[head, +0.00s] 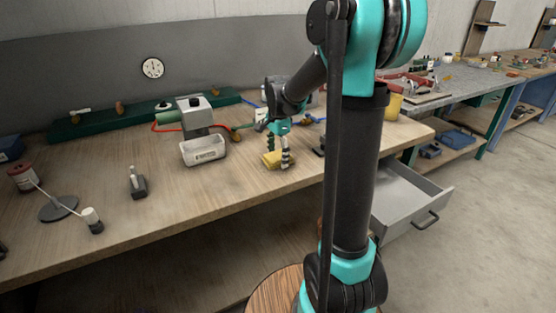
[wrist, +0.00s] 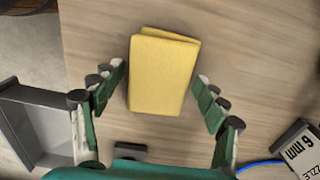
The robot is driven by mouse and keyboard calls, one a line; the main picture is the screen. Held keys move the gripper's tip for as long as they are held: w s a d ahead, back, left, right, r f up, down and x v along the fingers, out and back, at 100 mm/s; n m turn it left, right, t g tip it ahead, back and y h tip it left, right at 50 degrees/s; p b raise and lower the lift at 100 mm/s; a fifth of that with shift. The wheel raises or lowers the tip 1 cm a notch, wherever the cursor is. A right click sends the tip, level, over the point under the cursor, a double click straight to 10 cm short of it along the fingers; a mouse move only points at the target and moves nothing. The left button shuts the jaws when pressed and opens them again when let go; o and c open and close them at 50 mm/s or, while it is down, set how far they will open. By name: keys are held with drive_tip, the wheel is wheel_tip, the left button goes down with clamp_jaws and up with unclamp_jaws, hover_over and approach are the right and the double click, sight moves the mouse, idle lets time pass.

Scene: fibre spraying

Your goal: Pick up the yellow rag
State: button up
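The yellow rag (wrist: 161,75) is a folded rectangle lying flat on the wooden table (wrist: 225,40). In the wrist view it lies between the fingers of my gripper (wrist: 165,95), with a green finger to its left and another to its right. Both fingers look apart from the rag, so the gripper is open and empty. In the head view the rag (head: 272,159) shows as a small yellow patch at the fingertips of my gripper (head: 279,161), which points down over the table. My gripper covers part of the rag there.
A white container (head: 204,151) stands left of the rag. A grey drawer (head: 408,203) is pulled out at the table's right end.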

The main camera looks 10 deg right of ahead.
drive_tip(key=c, duration=1)
drive_tip(key=shift+o, duration=0.2)
drive_tip(key=shift+r, duration=0.15)
